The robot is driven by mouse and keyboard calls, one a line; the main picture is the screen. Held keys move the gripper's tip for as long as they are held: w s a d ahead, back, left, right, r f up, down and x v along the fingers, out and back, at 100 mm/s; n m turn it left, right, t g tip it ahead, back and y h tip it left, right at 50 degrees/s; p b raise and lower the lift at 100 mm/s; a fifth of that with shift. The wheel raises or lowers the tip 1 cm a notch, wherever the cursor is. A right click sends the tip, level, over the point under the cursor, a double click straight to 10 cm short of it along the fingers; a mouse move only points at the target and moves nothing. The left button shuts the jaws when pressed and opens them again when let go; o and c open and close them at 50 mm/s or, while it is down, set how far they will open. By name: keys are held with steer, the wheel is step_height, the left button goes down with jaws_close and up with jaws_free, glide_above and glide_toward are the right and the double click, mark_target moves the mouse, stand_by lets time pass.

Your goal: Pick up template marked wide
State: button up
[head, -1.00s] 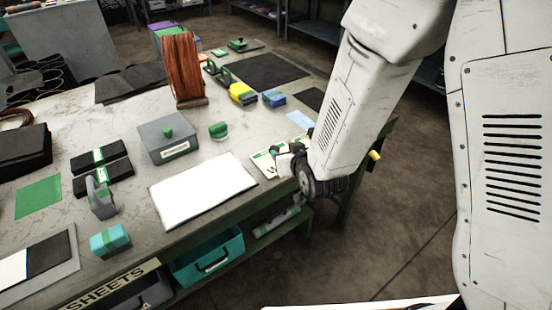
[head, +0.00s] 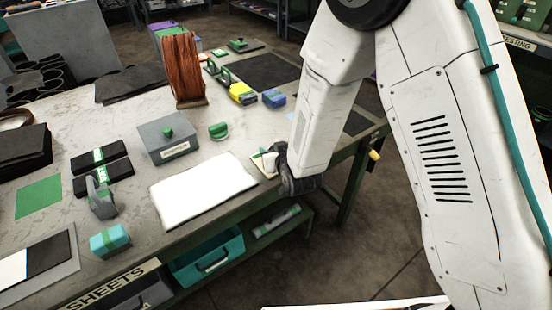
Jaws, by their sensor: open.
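A pale template card (head: 258,168) lies flat on the workbench, just right of the white sheet. Only its left part shows; my gripper and forearm cover the rest, and its lettering is hidden now. My gripper (head: 270,160) is open and sits low over the card, near the bench's front edge. Its fingertips are small and partly hidden, so I cannot tell whether they touch the card.
A white sheet (head: 203,188) lies left of the card. A grey box with a green knob (head: 168,140) and a green-handled piece (head: 218,130) stand behind it. Yellow (head: 242,93) and blue (head: 274,98) blocks sit farther back.

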steer(key=c, duration=1.1)
steer(key=shift+c, duration=0.2)
steer(key=shift+r, duration=0.2)
